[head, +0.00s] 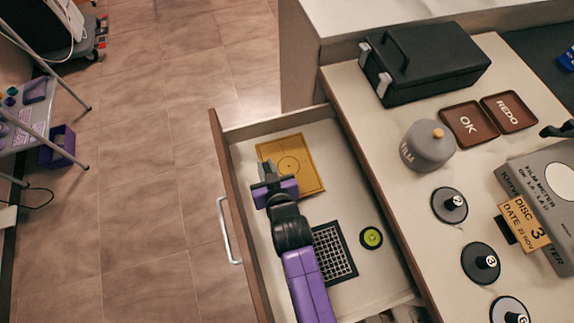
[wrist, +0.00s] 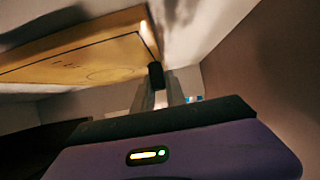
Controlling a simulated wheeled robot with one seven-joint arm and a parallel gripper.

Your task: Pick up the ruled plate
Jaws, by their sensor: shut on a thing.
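A square yellow plate (head: 300,165), marked with thin dark lines and a circle, is in the open drawer (head: 345,145). It also shows close up in the wrist view (wrist: 75,55). My gripper (head: 270,170) is at its near left edge. In the wrist view my fingers (wrist: 157,82) meet at the plate's edge and are shut on it. I cannot tell whether the plate touches the drawer floor. A black plate with a white grid (head: 334,253) lies farther down the drawer, partly beside my arm.
A green disc (head: 371,238) lies in the drawer by its right wall. The counter at right holds a black case (head: 425,60), a grey FILM pot (head: 428,147), OK and REDO trays (head: 468,125) and black discs (head: 449,205).

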